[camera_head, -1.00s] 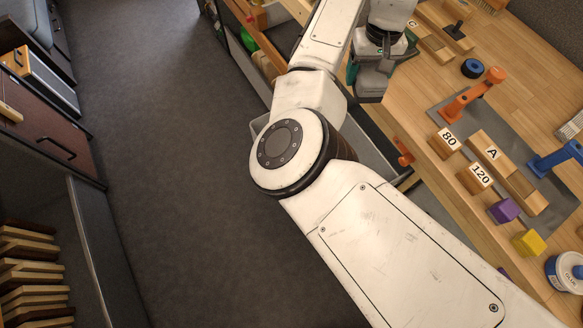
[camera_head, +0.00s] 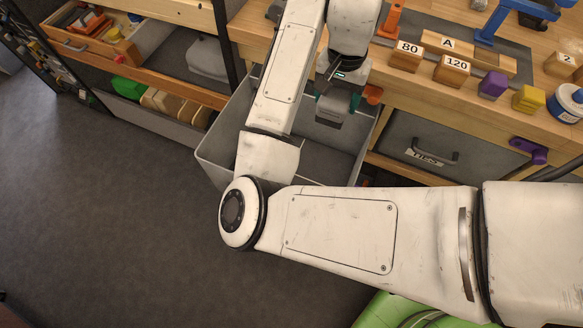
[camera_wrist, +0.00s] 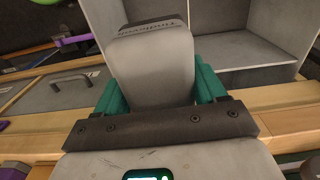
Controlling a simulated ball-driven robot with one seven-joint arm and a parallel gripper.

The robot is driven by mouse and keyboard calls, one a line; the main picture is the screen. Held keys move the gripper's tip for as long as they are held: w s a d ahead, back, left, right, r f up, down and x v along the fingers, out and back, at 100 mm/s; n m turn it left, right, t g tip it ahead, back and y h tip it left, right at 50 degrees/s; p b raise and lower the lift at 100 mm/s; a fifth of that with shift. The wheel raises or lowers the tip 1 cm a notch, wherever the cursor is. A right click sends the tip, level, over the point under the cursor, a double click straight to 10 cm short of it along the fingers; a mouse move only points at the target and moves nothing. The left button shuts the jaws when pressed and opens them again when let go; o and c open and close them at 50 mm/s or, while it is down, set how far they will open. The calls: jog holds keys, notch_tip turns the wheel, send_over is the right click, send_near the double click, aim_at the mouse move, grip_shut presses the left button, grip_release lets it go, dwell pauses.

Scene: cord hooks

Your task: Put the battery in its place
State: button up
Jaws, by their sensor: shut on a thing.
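The battery is a grey block with a dark lettered end. It shows large in the wrist view (camera_wrist: 152,65) and small in the head view (camera_head: 334,117). My gripper (camera_wrist: 160,88) is shut on it, with a teal finger on each side. In the head view my gripper (camera_head: 338,104) hangs in front of the bench edge, over an open grey bin or drawer (camera_head: 215,150). The battery seems clear of the bin walls. My arm covers part of the bin. I cannot make out a battery place.
The wooden bench top holds the blocks 80 (camera_head: 406,57) and 120 (camera_head: 452,70), a purple cube (camera_head: 492,84) and a yellow cube (camera_head: 528,98). An orange piece (camera_head: 373,94) juts out near my gripper. A TIES drawer (camera_head: 425,145) is shut. Grey floor (camera_head: 110,210) is free at left.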

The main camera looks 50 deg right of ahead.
aim_at(324, 164)
jog(key=f+b, duration=0.1)
jog(key=f, duration=0.8)
jog(key=f+b, duration=0.1)
jog(key=f, duration=0.8)
jog(key=f+b, duration=0.1)
jog(key=f, duration=0.9)
jog(key=shift+s+d, duration=0.15)
jog(key=shift+s, duration=0.1)
jog(key=shift+f, duration=0.1)
jog(key=o, duration=1.5)
jog(key=shift+c, duration=0.2)
notch_tip(324, 164, up, 12)
jog(key=p, duration=0.1)
